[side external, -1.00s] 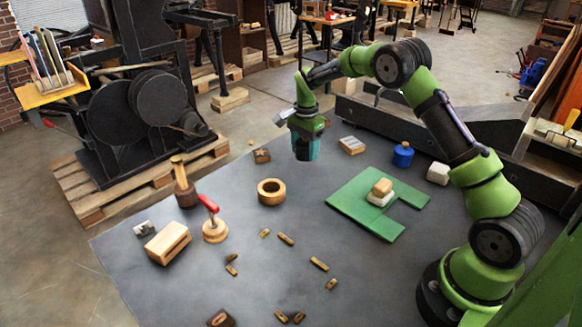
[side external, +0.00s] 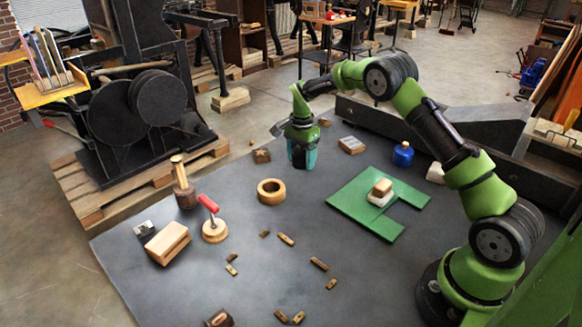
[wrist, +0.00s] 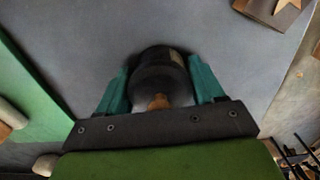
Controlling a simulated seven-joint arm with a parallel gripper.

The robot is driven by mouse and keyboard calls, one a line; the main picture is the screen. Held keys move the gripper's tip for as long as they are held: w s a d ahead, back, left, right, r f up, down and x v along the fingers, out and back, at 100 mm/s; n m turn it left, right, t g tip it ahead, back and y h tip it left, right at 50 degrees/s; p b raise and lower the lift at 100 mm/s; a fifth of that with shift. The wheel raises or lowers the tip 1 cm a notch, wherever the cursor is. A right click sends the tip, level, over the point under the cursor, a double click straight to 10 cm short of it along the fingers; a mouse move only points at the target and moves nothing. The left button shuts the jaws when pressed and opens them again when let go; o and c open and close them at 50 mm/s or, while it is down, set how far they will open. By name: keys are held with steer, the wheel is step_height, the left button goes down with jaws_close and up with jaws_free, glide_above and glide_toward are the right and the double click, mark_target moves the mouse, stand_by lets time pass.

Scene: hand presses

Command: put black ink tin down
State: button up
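The black ink tin (wrist: 160,72) is a dark round tin with a brown knob and a pale label patch. In the wrist view it sits between the two teal fingers of my gripper (wrist: 161,84), which press on its sides. In the side external view my gripper (side external: 302,154) points down over the back part of the grey mat, behind the wooden ring. The fingers mostly hide the tin there, with a dark part between them. I cannot tell whether its base touches the mat.
The wooden ring (side external: 271,191) is in front of my gripper. A small brown block (side external: 261,156) is to the left and a pale-topped block (side external: 351,145) to the right. The green board (side external: 350,196) bears stacked blocks.

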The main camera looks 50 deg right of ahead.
steer(key=shift+o, duration=1.2)
step_height(320, 180, up, 12)
steer(key=shift+r, duration=0.15)
steer(key=s+a+r+n+t+y, duration=0.1)
steer(key=s+a+r+n+t, duration=0.2)
steer(key=s+a+r+n, duration=0.55)
steer(key=s+a+r+n+t, duration=0.1)
steer(key=s+a, duration=0.3)
steer(key=s, duration=0.6)
steer(key=s+a+r+n+t+y, duration=0.1)
steer(key=s+a+r+n+t, duration=0.1)
steer(key=s, duration=0.9)
steer(key=shift+s+a+r+n+t, duration=0.25)
steer(key=shift+a+n+t, duration=0.35)
steer(key=shift+a+n, duration=0.5)
